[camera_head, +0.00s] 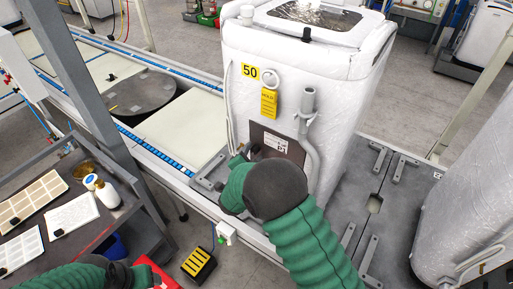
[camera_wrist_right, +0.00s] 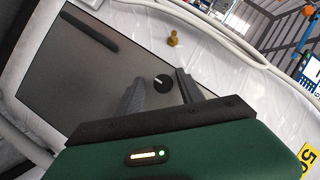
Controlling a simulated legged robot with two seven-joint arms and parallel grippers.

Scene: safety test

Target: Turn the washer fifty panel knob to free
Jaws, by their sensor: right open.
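The washer (camera_head: 300,50) is a white-wrapped machine with a yellow 50 label (camera_head: 250,71). Its grey-brown panel (camera_head: 288,143) is low on the front, partly hidden by my right arm. In the right wrist view the panel (camera_wrist_right: 85,85) carries a round black knob (camera_wrist_right: 161,83) with a white mark. My right gripper (camera_wrist_right: 160,77) is open, its two dark fingers on either side of the knob in the picture; I cannot tell whether they touch it. In the head view my right gripper (camera_head: 243,155) is beside the panel. My left arm shows at the bottom left; its fingers are unclear.
A dark cart (camera_head: 118,218) with trays and a bottle stands at left. Another wrapped machine (camera_head: 470,190) stands at right. A brass fitting (camera_wrist_right: 173,38) is near the panel.

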